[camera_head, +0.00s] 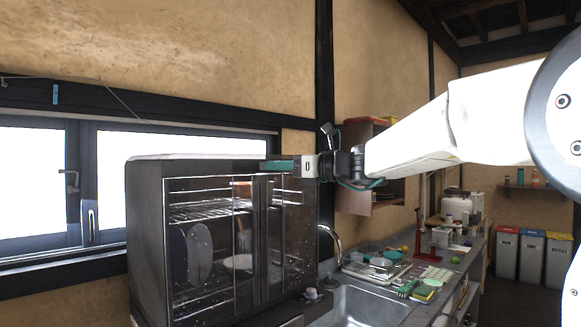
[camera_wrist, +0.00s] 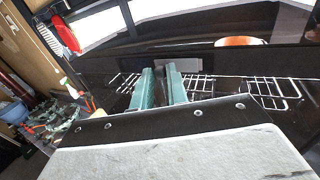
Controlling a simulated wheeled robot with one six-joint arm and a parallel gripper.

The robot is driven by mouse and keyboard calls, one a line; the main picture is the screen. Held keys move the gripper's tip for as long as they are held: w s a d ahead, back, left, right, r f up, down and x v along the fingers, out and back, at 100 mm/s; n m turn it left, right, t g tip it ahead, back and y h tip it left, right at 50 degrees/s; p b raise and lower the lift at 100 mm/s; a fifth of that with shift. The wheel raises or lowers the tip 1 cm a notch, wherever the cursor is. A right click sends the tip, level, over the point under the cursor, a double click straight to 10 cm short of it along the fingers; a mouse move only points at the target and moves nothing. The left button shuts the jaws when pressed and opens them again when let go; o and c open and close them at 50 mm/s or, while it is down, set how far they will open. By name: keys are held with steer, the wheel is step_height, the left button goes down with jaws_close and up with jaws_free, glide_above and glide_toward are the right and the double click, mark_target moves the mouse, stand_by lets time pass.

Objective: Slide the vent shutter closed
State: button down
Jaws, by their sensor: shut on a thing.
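The dish-drying cabinet (camera_head: 145,235) stands by the window, with a pale top and clear front doors. My gripper (camera_head: 266,165) is at its upper front edge, just below the top. In the wrist view its two green fingers (camera_wrist: 160,72) are nearly parallel with a narrow dark gap between them. They are shut on a small part at the cabinet front, which I take to be the vent shutter; the fingers mostly hide it. A pale grey strip (camera_wrist: 196,66) shows beside the fingertips. How far the shutter is open cannot be told.
Plates and wire racks (camera_head: 205,210) show inside the cabinet. To the right are a sink (camera_head: 360,305) with a curved tap (camera_head: 331,240), and a counter with a dish tray (camera_head: 375,270). A wooden wall shelf (camera_head: 360,195) is behind my arm. Coloured bins (camera_head: 530,255) stand far right.

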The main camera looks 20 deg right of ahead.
steer(key=shift+d, duration=0.1)
steer(key=c, duration=1.7)
jaws_free()
steer(key=v, duration=0.7)
steer(key=shift+s+d, duration=0.2)
steer(key=shift+d, duration=0.15)
